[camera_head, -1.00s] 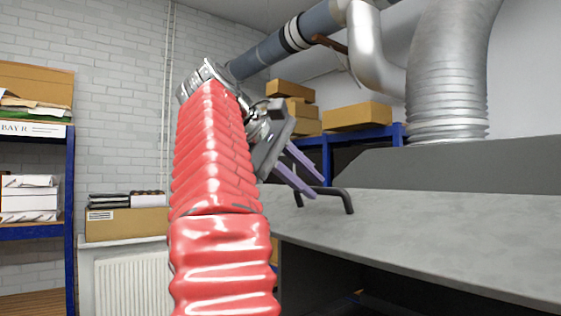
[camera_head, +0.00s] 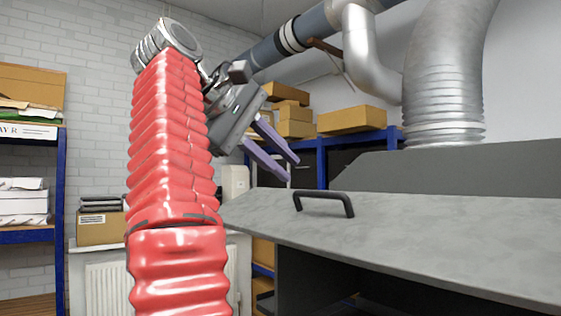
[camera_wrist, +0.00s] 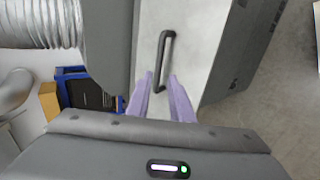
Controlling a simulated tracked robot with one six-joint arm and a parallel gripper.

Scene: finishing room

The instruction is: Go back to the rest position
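My gripper (camera_head: 278,152) is at the end of my red-sleeved arm, left of centre in the head view. Its two purple fingers are apart with nothing between them, so it is open. The fingers also show in the wrist view (camera_wrist: 160,100), with a gap between them. A dark bar handle (camera_head: 326,197) is fixed on a grey sloping panel (camera_head: 430,235). The gripper is up and left of the handle and apart from it in the head view. In the wrist view the handle (camera_wrist: 163,62) lies beyond the fingertips.
A large silver duct (camera_head: 445,75) rises behind the panel. Blue shelving (camera_head: 322,160) with cardboard boxes (camera_head: 351,119) stands behind. A white radiator (camera_head: 105,288) is low on the left. Another shelf with boxes (camera_head: 22,207) is at the far left.

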